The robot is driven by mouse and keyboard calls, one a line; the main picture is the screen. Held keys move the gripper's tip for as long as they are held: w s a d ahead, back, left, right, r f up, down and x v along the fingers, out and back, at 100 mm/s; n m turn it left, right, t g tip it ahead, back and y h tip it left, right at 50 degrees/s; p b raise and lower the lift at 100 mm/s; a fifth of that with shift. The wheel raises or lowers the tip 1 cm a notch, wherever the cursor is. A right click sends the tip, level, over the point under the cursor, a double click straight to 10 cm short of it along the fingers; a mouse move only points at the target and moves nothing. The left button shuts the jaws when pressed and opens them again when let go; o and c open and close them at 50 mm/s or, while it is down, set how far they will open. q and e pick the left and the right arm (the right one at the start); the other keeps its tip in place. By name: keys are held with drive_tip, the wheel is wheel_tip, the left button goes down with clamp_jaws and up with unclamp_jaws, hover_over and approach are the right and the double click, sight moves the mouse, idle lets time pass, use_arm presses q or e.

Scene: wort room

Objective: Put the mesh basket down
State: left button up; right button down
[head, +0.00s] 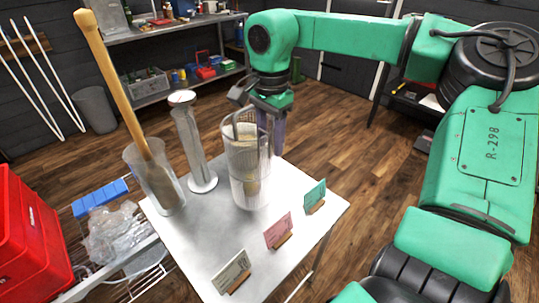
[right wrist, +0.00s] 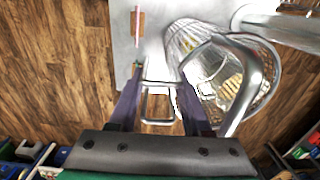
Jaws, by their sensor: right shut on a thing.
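The mesh basket (head: 248,165) is a tall, pale wire cylinder at the right side of the metal table. It is near upright; I cannot tell whether its bottom touches the table. In the right wrist view the basket (right wrist: 190,40) shows its wide rim, with something pale inside. My right gripper (head: 276,135) is behind and right of its upper part, shut on its metal loop handle. In the right wrist view the handle lies between the fingers of the gripper (right wrist: 157,100). My left gripper is not in view.
The table (head: 215,235) also holds a clear jar (head: 155,185) with a long wooden paddle, a tall clear cylinder (head: 192,145) on a round foot, and teal (head: 315,194), pink (head: 278,231) and pale (head: 231,271) cards along the front right. A red crate (head: 30,240) stands left.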

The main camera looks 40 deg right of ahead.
wheel_tip(320, 180, down, 4)
drive_tip(key=shift+f, duration=0.15)
drive_tip(key=shift+c, duration=1.8)
unclamp_jaws()
drive_tip(key=shift+s, duration=0.1)
wheel_tip(320, 180, up, 12)
drive_tip(key=shift+r, duration=0.1)
